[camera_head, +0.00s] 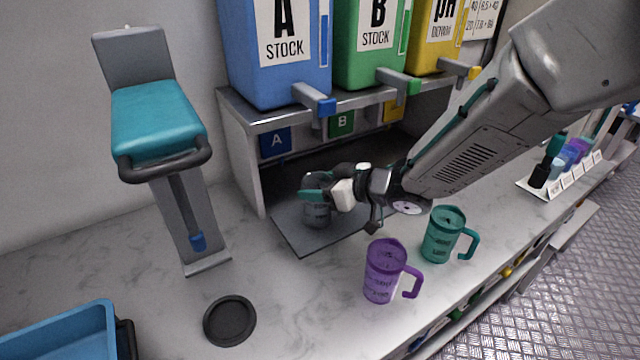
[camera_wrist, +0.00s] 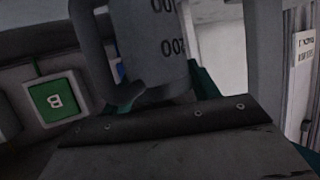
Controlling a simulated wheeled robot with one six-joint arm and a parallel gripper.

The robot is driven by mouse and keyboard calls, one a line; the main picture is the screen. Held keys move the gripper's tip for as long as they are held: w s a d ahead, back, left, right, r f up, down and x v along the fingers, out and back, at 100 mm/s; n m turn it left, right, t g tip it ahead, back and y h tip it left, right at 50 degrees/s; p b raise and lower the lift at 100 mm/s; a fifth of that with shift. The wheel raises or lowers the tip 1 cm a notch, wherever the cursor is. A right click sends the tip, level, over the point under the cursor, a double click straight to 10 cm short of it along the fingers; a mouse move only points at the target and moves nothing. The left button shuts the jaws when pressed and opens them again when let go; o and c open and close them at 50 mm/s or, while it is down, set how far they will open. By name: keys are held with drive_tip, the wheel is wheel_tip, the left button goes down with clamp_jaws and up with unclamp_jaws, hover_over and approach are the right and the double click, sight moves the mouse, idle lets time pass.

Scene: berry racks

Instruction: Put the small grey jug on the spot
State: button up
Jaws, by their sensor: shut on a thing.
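The small grey jug (camera_head: 316,208) is in my gripper (camera_head: 322,196), over the dark mat under the dispenser shelf. In the wrist view the jug (camera_wrist: 150,45) shows its handle and the marks 100 and 200, close to the camera. My gripper is shut on it; the fingers partly hide it in the head view. I cannot tell whether the jug touches the mat. A round black disc (camera_head: 230,320), which may be the spot, lies on the counter at the front left, apart from the jug.
A purple jug (camera_head: 380,272) and a teal jug (camera_head: 441,236) stand on the counter, right of the disc. A teal-topped stand (camera_head: 160,120) rises at the left, with a blue tray (camera_head: 70,335) at front left. Blue, green and yellow tanks sit on the shelf (camera_head: 232,105) above.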

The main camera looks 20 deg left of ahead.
drive_tip(key=shift+f, duration=0.3)
drive_tip(key=o, duration=1.3)
drive_tip(key=shift+d, duration=0.1)
drive_tip(key=v, duration=0.7)
drive_tip(key=shift+d, duration=0.3)
drive_tip(key=shift+r, duration=0.15)
